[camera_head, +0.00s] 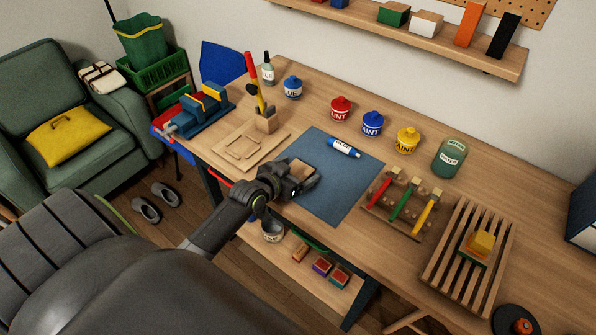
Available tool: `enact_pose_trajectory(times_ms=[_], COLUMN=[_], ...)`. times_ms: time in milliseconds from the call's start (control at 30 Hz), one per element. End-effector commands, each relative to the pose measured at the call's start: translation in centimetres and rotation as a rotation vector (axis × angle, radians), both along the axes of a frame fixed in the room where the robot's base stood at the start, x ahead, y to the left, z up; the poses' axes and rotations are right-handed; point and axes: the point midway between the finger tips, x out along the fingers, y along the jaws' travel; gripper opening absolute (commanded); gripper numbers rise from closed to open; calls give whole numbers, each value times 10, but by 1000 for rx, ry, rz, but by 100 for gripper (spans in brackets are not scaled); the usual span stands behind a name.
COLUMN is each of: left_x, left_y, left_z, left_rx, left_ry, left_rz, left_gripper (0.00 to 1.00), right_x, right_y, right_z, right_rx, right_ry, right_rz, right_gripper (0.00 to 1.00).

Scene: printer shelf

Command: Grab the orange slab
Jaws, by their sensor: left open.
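An orange slab (467,23) stands upright, leaning a little, on the wooden wall shelf (450,50) at the upper right. A black slab (503,36) stands just to its right. My left gripper (306,178) is open over the left edge of the blue mat (338,200) on the workbench. A small light wooden block (300,168) shows at its fingers; I cannot tell whether they touch it. The gripper is far below and to the left of the orange slab. My right gripper is not in view.
Paint pots, including a red one (341,108), line the bench's back. A glue tube (343,148) lies on the mat. A tool rack (405,205) and slatted crate (468,255) stand to the right. A white-topped block (426,23) stands left of the orange slab.

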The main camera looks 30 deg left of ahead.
Motion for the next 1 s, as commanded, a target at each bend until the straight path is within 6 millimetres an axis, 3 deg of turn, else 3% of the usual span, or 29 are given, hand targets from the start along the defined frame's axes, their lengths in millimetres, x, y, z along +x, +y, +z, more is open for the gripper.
enact_pose_trajectory(times_ms=[200,567,833,1000], left_x=[0,0,0,0], left_y=[0,0,0,0], left_z=[0,0,4,27], left_rx=[0,0,1,4], left_ry=[0,0,-2,-4], left_rz=[0,0,0,-2], left_gripper=[88,41,41,41], right_x=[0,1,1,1], right_y=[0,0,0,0], right_z=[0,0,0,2], right_rx=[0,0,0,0], right_ry=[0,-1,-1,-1], right_rz=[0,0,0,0], right_gripper=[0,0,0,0])
